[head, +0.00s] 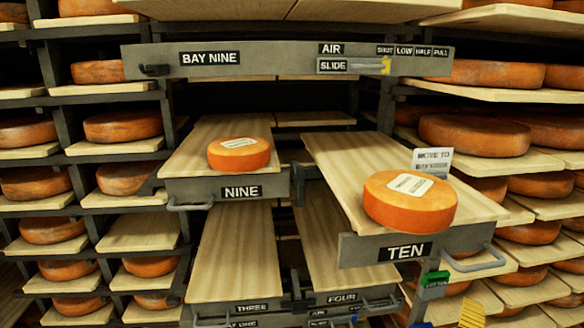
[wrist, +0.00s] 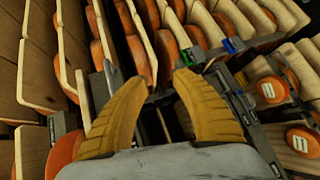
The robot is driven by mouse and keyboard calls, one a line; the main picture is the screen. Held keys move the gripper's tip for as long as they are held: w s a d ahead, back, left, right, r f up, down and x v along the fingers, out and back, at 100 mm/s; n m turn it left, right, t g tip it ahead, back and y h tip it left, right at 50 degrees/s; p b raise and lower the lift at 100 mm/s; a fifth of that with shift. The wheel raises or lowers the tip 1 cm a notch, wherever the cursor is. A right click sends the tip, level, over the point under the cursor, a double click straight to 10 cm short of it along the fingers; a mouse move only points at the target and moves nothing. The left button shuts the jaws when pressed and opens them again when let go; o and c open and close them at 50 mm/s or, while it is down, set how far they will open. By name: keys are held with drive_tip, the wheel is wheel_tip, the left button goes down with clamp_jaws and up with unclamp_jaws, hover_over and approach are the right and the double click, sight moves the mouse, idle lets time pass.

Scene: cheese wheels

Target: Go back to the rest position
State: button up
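My gripper (wrist: 162,77) shows in the wrist view with two yellow ribbed fingers apart and nothing between them. A yellow ribbed piece at the bottom right of the head view (head: 472,313) looks like one of its fingers; the rest is out of frame there. An orange cheese wheel with a white label (head: 239,153) lies on board NINE (head: 190,155). A larger labelled orange wheel (head: 410,200) lies on board TEN (head: 340,165), which sticks out toward me. Both boards are clear of my gripper.
Boards THREE (head: 235,255) and FOUR (head: 340,245) below are bare. The BAY NINE panel (head: 280,62) crosses above, its yellow slide pointer (head: 386,65) under SHUT. A "MOVE TO" card (head: 432,160) stands behind TEN's wheel. A green tag (head: 435,280) hangs below TEN. Loaded racks flank both sides.

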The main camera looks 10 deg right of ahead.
drive_tip(key=a+f+m+g+y+b, duration=0.1)
drive_tip(key=a+f+m+y+b, duration=0.2)
drive_tip(key=f+b, duration=0.6)
drive_tip(key=w+a+f+m+g+y+b, duration=0.1)
drive_tip(key=a+f+m+y+b, duration=0.2)
drive_tip(key=a+f+b, duration=0.3)
drive_tip(key=a+f+m+g+y+b, duration=0.1)
drive_tip(key=a+f+m+y+b, duration=0.2)
drive_tip(key=f+b, duration=1.1)
wheel_tip(320, 180, down, 9)
drive_tip(key=shift+w+a+r+y, duration=0.2)
drive_tip(key=shift+w+a+y, duration=0.2)
drive_tip(key=shift+a+y, duration=0.35)
drive_tip(key=shift+a+r, duration=0.1)
